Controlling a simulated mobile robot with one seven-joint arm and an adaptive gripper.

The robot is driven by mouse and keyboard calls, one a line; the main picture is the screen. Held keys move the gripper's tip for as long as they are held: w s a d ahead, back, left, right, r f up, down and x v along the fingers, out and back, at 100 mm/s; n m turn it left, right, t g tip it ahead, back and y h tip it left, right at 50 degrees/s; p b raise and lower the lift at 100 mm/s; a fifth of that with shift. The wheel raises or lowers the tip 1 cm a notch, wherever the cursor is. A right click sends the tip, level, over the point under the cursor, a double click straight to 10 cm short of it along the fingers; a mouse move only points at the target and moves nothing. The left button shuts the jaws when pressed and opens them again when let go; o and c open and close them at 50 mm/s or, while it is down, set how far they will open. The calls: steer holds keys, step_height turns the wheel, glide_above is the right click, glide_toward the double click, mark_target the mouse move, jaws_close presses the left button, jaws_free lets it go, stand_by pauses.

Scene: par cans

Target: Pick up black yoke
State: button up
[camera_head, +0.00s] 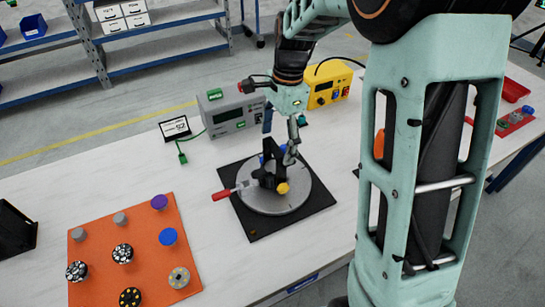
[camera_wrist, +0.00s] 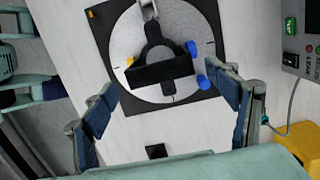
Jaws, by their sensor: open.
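The black yoke (camera_wrist: 160,70) stands on a round grey plate (camera_wrist: 125,38) set on a black square base (camera_wrist: 102,25). Blue knobs (camera_wrist: 203,81) show at its right side and a yellow one at its left. In the head view the yoke (camera_head: 266,179) is partly hidden behind my gripper. My gripper (camera_wrist: 166,90) is open and empty, with one blue-padded finger on each side of the yoke in the wrist view. In the head view my gripper (camera_head: 280,137) is over the far side of the plate; the exact gap to the yoke is unclear.
A red-handled clamp (camera_head: 222,194) sits at the plate's left edge. A grey instrument box (camera_head: 232,111) and a yellow box (camera_head: 328,87) stand behind. An orange mat (camera_head: 146,251) with several round pieces lies front left. White table around the base is mostly clear.

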mark_target(272, 167)
steer(key=f, duration=0.4)
steer(key=a+f, duration=0.1)
steer(key=f, duration=0.1)
steer(key=shift+s+f, duration=0.15)
steer(key=shift+f, duration=0.25)
steer(key=c, duration=1.3)
